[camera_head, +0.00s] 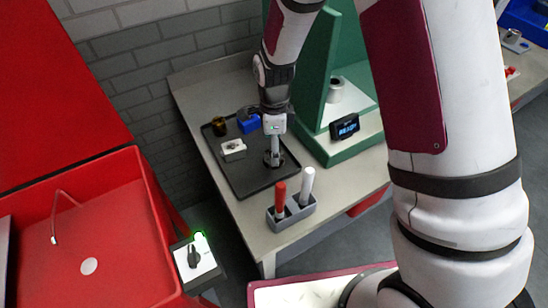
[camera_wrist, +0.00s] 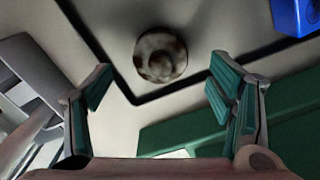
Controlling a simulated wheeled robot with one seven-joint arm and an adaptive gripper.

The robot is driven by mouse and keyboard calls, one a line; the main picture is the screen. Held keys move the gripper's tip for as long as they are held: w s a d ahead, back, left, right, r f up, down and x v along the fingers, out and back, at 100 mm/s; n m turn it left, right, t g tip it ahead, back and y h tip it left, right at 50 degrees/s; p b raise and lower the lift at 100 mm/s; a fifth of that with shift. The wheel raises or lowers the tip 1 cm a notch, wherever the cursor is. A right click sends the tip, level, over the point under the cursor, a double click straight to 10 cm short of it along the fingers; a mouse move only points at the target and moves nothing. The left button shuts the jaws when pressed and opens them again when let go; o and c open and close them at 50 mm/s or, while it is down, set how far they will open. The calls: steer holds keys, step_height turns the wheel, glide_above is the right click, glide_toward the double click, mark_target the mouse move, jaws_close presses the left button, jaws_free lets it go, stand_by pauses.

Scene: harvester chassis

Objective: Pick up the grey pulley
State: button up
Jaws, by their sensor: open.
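The grey pulley (camera_wrist: 160,55) shows in the wrist view as a round, stained grey disc with a raised hub. It lies on the dark tray (camera_head: 251,185), near the tray's corner. My gripper (camera_wrist: 160,76) is open, with its two green-padded fingers apart to the left and right of the pulley in the picture. Nothing is held between them. In the head view my gripper (camera_head: 273,161) points down over the right part of the tray and mostly hides the pulley.
On the tray are a brown cylinder (camera_head: 219,126), a blue block (camera_head: 248,123) and a white block (camera_head: 233,149). A grey holder (camera_head: 291,214) with a red and a white handle stands in front. A green machine (camera_head: 340,146) stands close on the right.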

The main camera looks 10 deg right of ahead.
steer(key=shift+d+f, duration=0.1)
steer(key=shift+f, duration=1.7)
steer(key=shift+c, duration=0.5)
steer(key=shift+r, duration=0.1)
steer(key=c, duration=1.5)
